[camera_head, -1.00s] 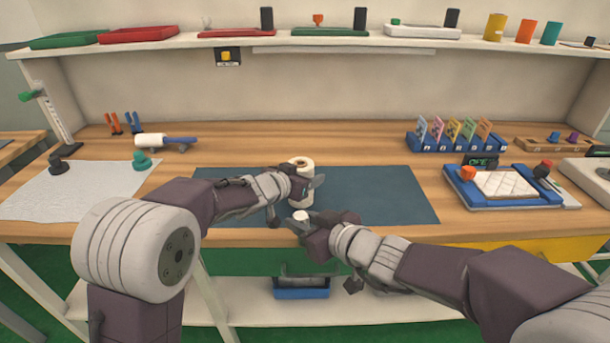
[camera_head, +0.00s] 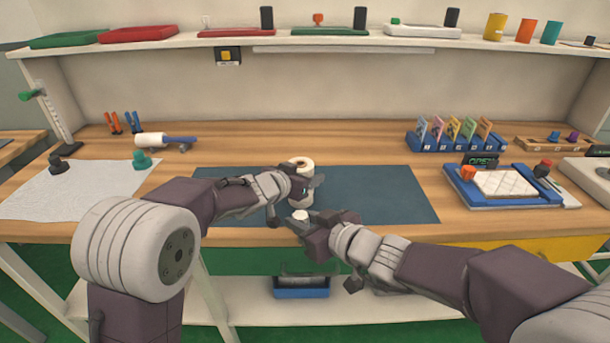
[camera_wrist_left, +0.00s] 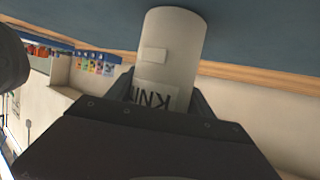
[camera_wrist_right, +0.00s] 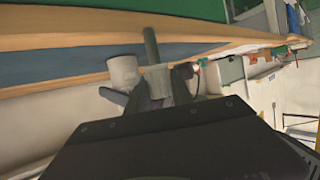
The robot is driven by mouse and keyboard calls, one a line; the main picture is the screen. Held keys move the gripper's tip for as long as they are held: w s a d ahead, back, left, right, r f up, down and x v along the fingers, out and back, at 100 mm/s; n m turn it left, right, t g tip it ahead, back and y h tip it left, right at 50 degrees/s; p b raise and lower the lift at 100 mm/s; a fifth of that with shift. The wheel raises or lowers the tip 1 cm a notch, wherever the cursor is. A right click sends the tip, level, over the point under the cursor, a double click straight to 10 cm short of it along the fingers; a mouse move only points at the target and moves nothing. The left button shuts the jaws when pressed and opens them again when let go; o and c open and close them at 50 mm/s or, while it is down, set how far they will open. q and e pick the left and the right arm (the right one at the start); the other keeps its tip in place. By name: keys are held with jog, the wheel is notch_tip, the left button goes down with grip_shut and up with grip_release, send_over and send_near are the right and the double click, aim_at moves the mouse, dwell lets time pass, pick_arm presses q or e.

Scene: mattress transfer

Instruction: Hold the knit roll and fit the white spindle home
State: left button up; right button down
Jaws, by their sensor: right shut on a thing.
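The knit roll (camera_head: 302,164), a pale upright cylinder with a hole in its top, is at the middle of the dark mat. In the left wrist view the roll (camera_wrist_left: 172,48) shows its KNIT label between the fingers. My left gripper (camera_head: 303,186) is shut around it. My right gripper (camera_head: 302,224) is shut on the white spindle (camera_head: 299,214), in front of and below the roll's top. In the right wrist view the spindle's pale collar (camera_wrist_right: 157,80) is between the fingers, with a darker rod sticking out. The roll (camera_wrist_right: 122,73) stands beside it, apart.
The dark mat (camera_head: 385,195) is clear to the right. A blue tray (camera_head: 510,203) with a quilted white pad is at right, cards in a blue rack (camera_head: 455,145) behind. A white roller with a blue handle (camera_head: 165,140) and white sheet (camera_head: 90,195) are at left.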

pick_arm(q)
jog(key=c, duration=0.6)
pick_arm(e)
jog(key=w+d+r+n+g+y, duration=0.2)
jog(key=r, duration=0.5)
jog(key=w+d+r+n+g+y, duration=0.1)
jog(key=w+d+r+n, duration=0.15)
jog(key=r, duration=0.45)
jog(key=w+a+r, duration=0.4)
jog(key=w+r, duration=0.1)
jog(key=w, duration=0.5)
jog(key=shift+a+r+y, duration=0.2)
jog(key=shift+r+y, duration=0.1)
jog(key=shift+m, duration=0.25)
